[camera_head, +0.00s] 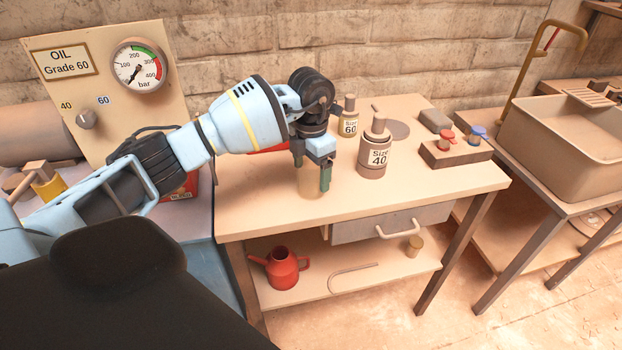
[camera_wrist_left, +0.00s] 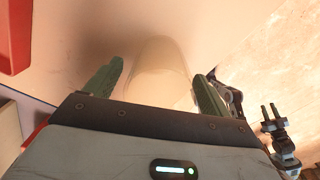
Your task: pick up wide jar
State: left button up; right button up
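The wide jar (camera_head: 309,187), a pale see-through vessel, stands upright on the workbench near its front edge. My left gripper (camera_head: 312,172) points down over it, with one green finger on either side. In the left wrist view the jar (camera_wrist_left: 160,72) lies between the spread fingers, with a clear gap on the left finger's side. The gripper hides the jar's top in the head view. What looks like my right gripper (camera_wrist_left: 268,112) shows small at the right of the left wrist view, its fingers apart and empty. It is outside the head view.
Bottles marked Size 60 (camera_head: 349,125) and Size 40 (camera_head: 376,158) stand right of the gripper. A block with red and blue knobs (camera_head: 455,153) sits further right. A red can (camera_head: 281,268) stands on the lower shelf. The bench's right front is clear.

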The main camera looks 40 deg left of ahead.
pick_arm(q)
jog(key=c, duration=1.1)
pick_arm(e)
jog(key=shift+s+f, duration=0.1)
jog(key=shift+s, duration=0.15)
pick_arm(q)
jog(key=shift+r, duration=0.15)
